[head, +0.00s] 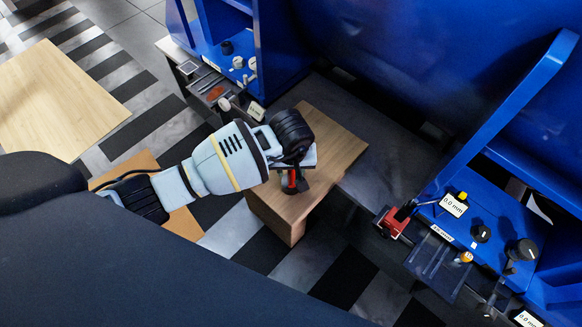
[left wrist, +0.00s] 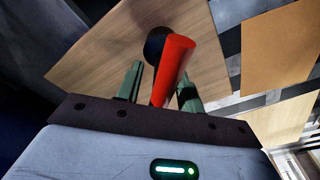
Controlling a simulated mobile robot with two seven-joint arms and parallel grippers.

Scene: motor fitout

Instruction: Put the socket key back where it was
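The socket key shows as a red handle (left wrist: 176,65) in the left wrist view, slanting up between the two green fingers. It also shows in the head view as a small red piece (head: 290,183) with dark parts beside it, over the wooden block-like table (head: 333,150). My left gripper (left wrist: 160,88) is at the key, its fingers on either side of the handle. A gap shows between the handle and the left-hand finger, so it looks open around it. The lower handle is hidden by the gripper body. My right gripper is not in view.
A dark round thing (left wrist: 157,42) shows beyond the handle against the wood. A blue station (head: 490,225) with knobs and a red block (head: 392,222) stands at right. Another blue station (head: 228,55) is behind. A pale wooden top (head: 50,100) lies at left.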

